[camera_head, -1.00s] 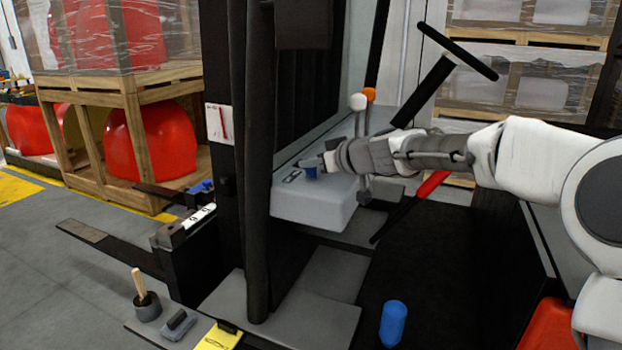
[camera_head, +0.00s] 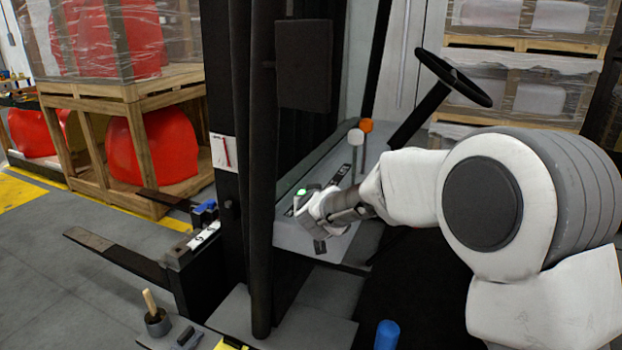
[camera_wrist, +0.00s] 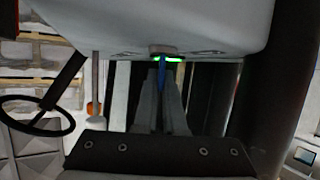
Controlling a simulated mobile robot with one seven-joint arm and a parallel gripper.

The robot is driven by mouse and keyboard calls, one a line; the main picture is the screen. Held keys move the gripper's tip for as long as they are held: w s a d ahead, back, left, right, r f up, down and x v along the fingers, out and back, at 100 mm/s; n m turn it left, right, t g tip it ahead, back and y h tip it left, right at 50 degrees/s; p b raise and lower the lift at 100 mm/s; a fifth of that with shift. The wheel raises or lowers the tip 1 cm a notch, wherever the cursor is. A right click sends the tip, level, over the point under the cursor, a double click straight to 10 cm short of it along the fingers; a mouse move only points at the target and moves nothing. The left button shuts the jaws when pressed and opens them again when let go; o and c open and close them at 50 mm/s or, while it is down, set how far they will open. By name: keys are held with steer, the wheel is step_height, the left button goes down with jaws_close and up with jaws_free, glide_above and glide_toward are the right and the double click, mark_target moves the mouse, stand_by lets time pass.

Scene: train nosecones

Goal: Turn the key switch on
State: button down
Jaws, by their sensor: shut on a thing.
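The key switch (camera_wrist: 165,56) is a round mount with a green glowing ring on the pale grey console. The green glow also shows in the head view (camera_head: 300,191), near the console's left end. A blue key (camera_wrist: 161,80) sticks out of the switch. My gripper (camera_wrist: 164,88) is shut on the blue key, one grey finger on each side of it. In the head view my gripper (camera_head: 308,205) is at the console and hides the key. How deep the key sits in the switch is hidden.
The console (camera_head: 287,234) carries levers with a white and an orange knob (camera_head: 366,125). A steering wheel (camera_head: 453,77) stands behind my arm. A dark mast post (camera_head: 260,180) is close on the left. A blue cylinder (camera_head: 387,335) stands below. Pallet racks with red nosecones (camera_head: 155,145) are further left.

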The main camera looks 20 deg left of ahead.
steer(key=p, duration=0.1)
steer(key=m+h+p, duration=0.1)
steer(key=p, duration=0.1)
steer(key=shift+a+r+p, duration=0.1)
steer(key=shift+r+p, duration=0.15)
steer(key=shift+p, duration=0.05)
steer(key=shift+f+m+h+p, duration=0.1)
steer(key=shift+m+h+p, duration=0.4)
steer(key=shift+p, duration=0.25)
steer(key=shift+f+m+t+h+p, duration=0.2)
steer(key=shift+m+t+h+p, duration=0.1)
steer(key=shift+p, duration=0.35)
steer(key=c, duration=1)
jaws_free()
steer(key=p+v, duration=0.1)
steer(key=v, duration=1.6)
steer(key=shift+s, duration=0.25)
steer(key=shift+r, duration=0.1)
